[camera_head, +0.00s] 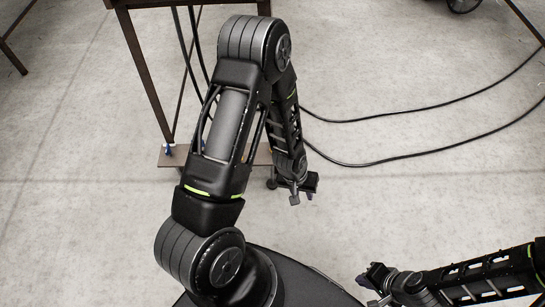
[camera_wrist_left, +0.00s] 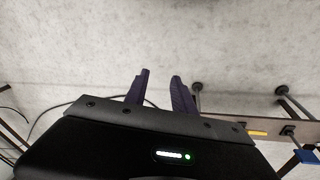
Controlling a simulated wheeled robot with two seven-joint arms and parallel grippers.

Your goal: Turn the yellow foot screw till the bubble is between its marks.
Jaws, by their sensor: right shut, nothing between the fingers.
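A brown plate (camera_head: 172,158) lies low behind my left arm in the head view, which hides much of it. In the left wrist view the plate (camera_wrist_left: 268,124) is at the right edge, with a small yellow part (camera_wrist_left: 257,133) on it. I cannot tell if this is the foot screw or the level. No bubble or marks can be made out. My left gripper (camera_head: 303,193) is apart from the plate; its dark fingers (camera_wrist_left: 160,76) stand apart, with nothing between them. My right gripper (camera_head: 368,280) is shut and empty at the lower right.
A blue part (camera_head: 168,149) is at the plate's left end; a blue part (camera_wrist_left: 308,156) also shows in the left wrist view. Dark-ended posts (camera_wrist_left: 197,89) stick out from the plate. Black cables (camera_head: 400,158) cross the floor. A brown metal frame (camera_head: 140,70) stands behind.

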